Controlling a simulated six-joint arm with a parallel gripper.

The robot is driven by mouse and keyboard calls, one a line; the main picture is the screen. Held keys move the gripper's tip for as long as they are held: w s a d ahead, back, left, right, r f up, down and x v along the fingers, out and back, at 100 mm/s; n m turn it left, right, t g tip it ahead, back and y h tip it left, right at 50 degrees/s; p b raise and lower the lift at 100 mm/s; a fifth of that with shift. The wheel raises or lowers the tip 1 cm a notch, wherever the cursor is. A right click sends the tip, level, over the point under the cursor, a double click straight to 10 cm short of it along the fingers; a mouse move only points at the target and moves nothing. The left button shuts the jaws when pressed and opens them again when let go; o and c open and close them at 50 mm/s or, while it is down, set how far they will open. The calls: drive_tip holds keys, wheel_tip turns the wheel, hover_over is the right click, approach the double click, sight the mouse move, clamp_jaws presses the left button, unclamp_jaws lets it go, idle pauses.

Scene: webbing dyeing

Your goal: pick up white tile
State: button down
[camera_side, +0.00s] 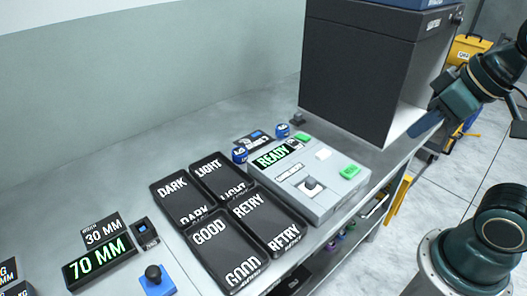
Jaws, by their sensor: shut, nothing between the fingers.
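A small white square piece, which looks like the white tile (323,154), lies on top of the light grey control box (318,205), right of its green READY display. I cannot tell whether it is loose. My gripper (424,126) is at the right, in front of the big dark cabinet's open side, well apart from the white piece. Its fingers look shut and empty, though they are small in this view.
Dark trays labelled DARK (178,197), LIGHT, GOOD and RETRY stand left of the control box. A black knob (310,186) and green buttons (349,171) rise from the box. The large dark cabinet (345,75) stands behind. Bare bench (85,190) lies at left.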

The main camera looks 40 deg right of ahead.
idle(0.3)
drive_tip(key=c, duration=1.2)
unclamp_jaws()
drive_tip(key=shift+o, duration=0.2)
drive_tip(key=shift+w, duration=0.1)
drive_tip(key=w+f+m+g+y, duration=0.1)
drive_tip(key=w+f+m+g, duration=0.1)
drive_tip(key=w+m, duration=0.6)
drive_tip(key=w+a+f+m+g+y, duration=0.1)
drive_tip(key=w+f+m+g+y, duration=0.1)
drive_tip(key=w+f+m, duration=0.3)
drive_tip(key=shift+w+a+m+g, duration=0.3)
drive_tip(key=shift+w+m+g, duration=0.5)
drive_tip(key=shift+w+m, duration=1.45)
drive_tip(key=shift+s+f+m, duration=0.15)
drive_tip(key=shift+s+m, duration=0.1)
drive_tip(key=shift+s, duration=0.05)
